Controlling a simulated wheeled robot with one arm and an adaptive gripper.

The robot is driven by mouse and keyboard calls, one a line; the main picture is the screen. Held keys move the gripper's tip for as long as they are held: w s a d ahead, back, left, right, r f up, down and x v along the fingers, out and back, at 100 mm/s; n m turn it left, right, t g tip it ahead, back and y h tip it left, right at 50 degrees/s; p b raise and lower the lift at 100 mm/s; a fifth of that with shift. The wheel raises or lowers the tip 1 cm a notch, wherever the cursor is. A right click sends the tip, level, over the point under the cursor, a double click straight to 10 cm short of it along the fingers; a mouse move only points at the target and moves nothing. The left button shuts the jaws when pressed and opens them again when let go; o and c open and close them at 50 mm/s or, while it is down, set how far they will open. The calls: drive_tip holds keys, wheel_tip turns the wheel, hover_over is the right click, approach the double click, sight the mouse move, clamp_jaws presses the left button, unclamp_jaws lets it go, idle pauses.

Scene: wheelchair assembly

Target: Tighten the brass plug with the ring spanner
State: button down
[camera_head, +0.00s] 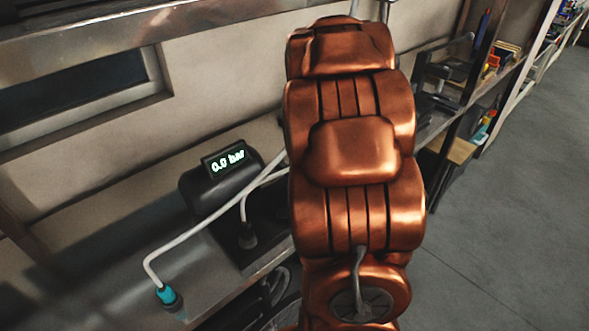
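I cannot make out the brass plug or the ring spanner in the head camera view. My gripper is not in view. Large copper-coloured segments close to the camera block the middle of the picture and hide what lies behind them. A dark rounded unit with a lit display (228,161) reading "0.0 bar" stands on the bench at the left. A pale hose (196,228) runs from behind the copper segments to a teal and dark end fitting (169,297) near the bench's front edge.
The grey bench top (105,240) has bare room left of the display unit. A second hose ends at a dark fitting (247,236) on a black base. Shelves (470,85) with mixed items stand at the upper right. The grey floor (510,230) at the right is clear.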

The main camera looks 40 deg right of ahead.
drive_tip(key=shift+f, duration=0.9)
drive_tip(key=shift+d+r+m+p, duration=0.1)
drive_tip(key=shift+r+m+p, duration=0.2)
drive_tip(key=shift+p, duration=0.35)
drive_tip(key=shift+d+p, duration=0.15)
drive_tip(key=shift+p, duration=0.35)
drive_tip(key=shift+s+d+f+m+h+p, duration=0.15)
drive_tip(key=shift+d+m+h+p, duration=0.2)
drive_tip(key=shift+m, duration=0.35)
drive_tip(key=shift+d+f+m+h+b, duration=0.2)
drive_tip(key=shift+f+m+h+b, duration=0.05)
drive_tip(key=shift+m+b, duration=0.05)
